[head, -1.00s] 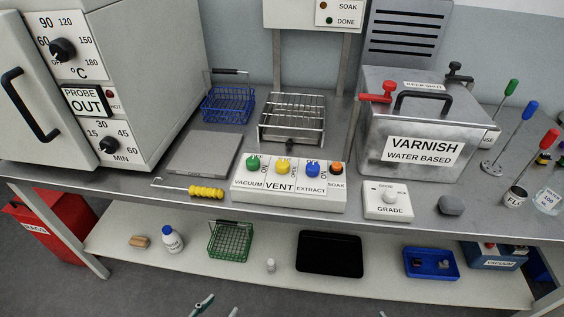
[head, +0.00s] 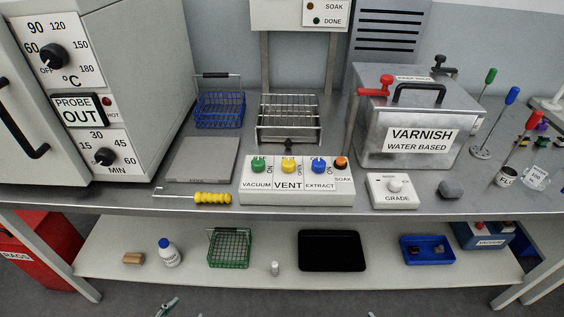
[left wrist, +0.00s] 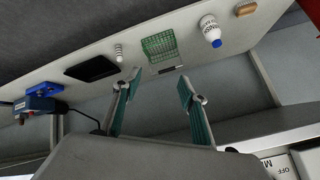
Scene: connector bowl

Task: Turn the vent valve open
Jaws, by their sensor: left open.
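The vent valve is a yellow knob (head: 288,165) above the word VENT, in the middle of a white control block (head: 297,198) on the bench. A small OPEN mark seems to stand at its right; its exact setting is too small to tell. A green knob (head: 258,165) for vacuum sits left of it and a blue knob (head: 319,166) for extract right of it. My left gripper (left wrist: 160,80) is open and empty, with the lower shelf beyond its fingers; in the head view only a fingertip shows at the bottom edge. A tiny tip at the bottom right may be my right gripper.
A yellow-handled hook tool (head: 212,198) lies left of the block and a GRADE box (head: 393,203) stands right of it. A wire rack (head: 288,135) and varnish tank (head: 412,165) stand behind. The lower shelf (head: 110,255) holds a green basket (head: 229,262) and black tray (head: 331,265).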

